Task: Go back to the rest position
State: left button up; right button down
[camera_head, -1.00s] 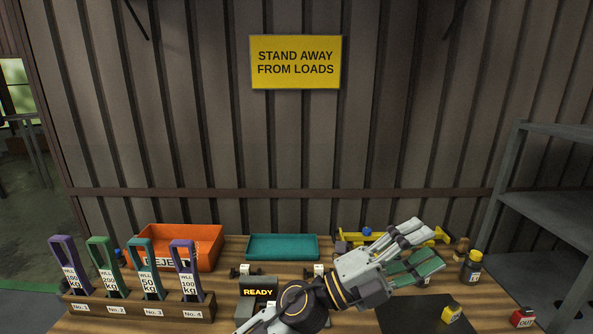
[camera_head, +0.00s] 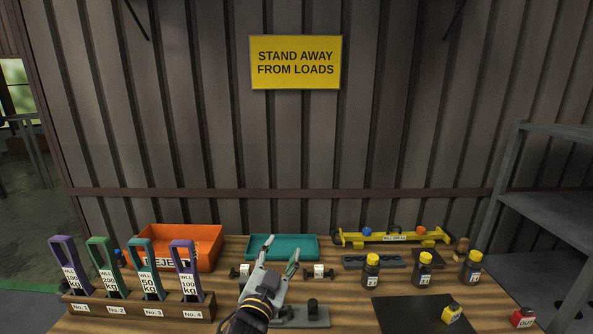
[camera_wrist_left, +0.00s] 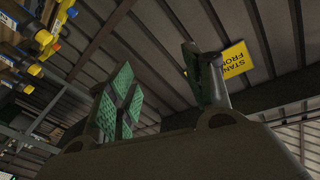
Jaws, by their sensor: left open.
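My left gripper (camera_head: 280,262) is raised over the middle front of the wooden bench in the head view, its fingers pointing away toward the teal tray (camera_head: 291,240). Its fingers are spread with nothing between them. In the left wrist view the green-padded fingers (camera_wrist_left: 160,85) also stand apart and empty, with the yellow sign (camera_wrist_left: 235,60) behind them. My right gripper is not in the head view.
A rack (camera_head: 137,309) with several labelled slings stands at the left, before the orange reject bin (camera_head: 205,262). A yellow beam (camera_head: 388,238), dark bottles with yellow caps (camera_head: 424,270), a black mat (camera_head: 392,316) and a red OUT block (camera_head: 523,318) are at the right.

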pick_arm(q)
jog(key=s+a+f+n+g+y, duration=0.25)
jog(key=s+a+f+g, duration=0.35)
jog(key=f, duration=0.5)
jog(key=s+a+f+n+g+y, duration=0.2)
jog(key=s+a+f+n+g, duration=0.15)
jog(key=s+a+f, duration=0.65)
jog(key=s+a+f+g, duration=0.2)
jog(key=s+f+g, duration=0.4)
jog(key=s+f, duration=0.55)
jog(key=f, duration=2.9)
jog(key=s+a+f+g, duration=0.1)
jog(key=s+a+f, duration=0.1)
jog(key=s+f, duration=0.8)
jog(key=s+a+f+g, duration=0.1)
jog(key=s+a+f, duration=0.1)
jog(key=s+f, duration=0.7)
jog(key=s, duration=0.3)
jog(key=shift+a+f+m, duration=0.2)
jog(key=shift+f+m, duration=0.1)
jog(key=shift+f, duration=0.05)
